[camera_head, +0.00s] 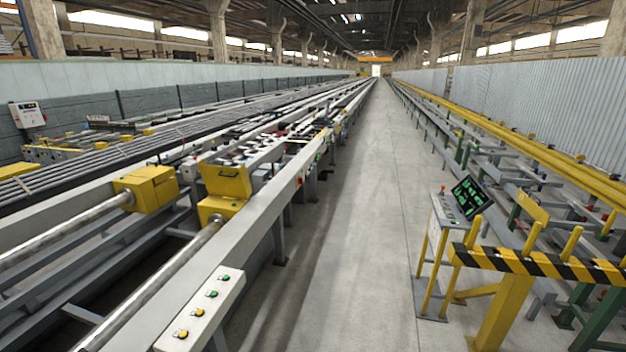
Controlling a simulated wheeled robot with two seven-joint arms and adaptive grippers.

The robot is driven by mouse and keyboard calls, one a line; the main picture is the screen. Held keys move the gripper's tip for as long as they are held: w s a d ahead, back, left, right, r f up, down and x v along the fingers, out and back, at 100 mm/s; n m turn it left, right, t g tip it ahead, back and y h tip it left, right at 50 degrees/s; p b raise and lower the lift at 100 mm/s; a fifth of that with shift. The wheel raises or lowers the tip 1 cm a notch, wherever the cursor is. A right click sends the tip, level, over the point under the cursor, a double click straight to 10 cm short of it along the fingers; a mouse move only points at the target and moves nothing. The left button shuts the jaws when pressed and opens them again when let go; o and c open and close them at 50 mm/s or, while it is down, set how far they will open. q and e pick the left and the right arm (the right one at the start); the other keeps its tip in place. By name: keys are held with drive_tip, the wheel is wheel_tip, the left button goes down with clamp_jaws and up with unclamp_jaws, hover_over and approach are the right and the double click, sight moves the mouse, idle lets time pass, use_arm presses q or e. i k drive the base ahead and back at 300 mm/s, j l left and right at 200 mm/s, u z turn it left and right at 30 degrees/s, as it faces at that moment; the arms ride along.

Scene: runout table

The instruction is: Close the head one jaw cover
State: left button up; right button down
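Two yellow jaw housings sit on the runout table, each at the end of a round metal bar. The nearer housing (219,209) has its yellow cover (226,181) standing up, tilted open above the box. The other yellow housing (147,188), to its left, looks closed. I cannot read a label that tells which is head one. Neither of my grippers shows in the head view.
A grey button panel (203,312) with green and yellow buttons is at the table's near end. A console with a dark screen (470,197) and a black-and-yellow striped barrier (535,264) stand at right. The concrete aisle (360,200) between is clear.

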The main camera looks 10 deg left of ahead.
sight(226, 182)
drive_tip(key=i+l+u, duration=0.1)
drive_tip(key=i, duration=1.5)
drive_tip(key=i+l+u, duration=0.1)
drive_tip(key=i+u, duration=0.3)
drive_tip(key=i+l+u, duration=0.2)
drive_tip(key=i+u, duration=0.2)
drive_tip(key=i+l+u, duration=0.55)
drive_tip(key=u, duration=0.2)
drive_tip(key=i+l+u, duration=0.15)
drive_tip(key=l, duration=0.15)
drive_tip(key=i+l+u, duration=0.15)
drive_tip(key=l, duration=0.15)
drive_tip(key=l+u, duration=0.15)
drive_tip(key=l, duration=0.15)
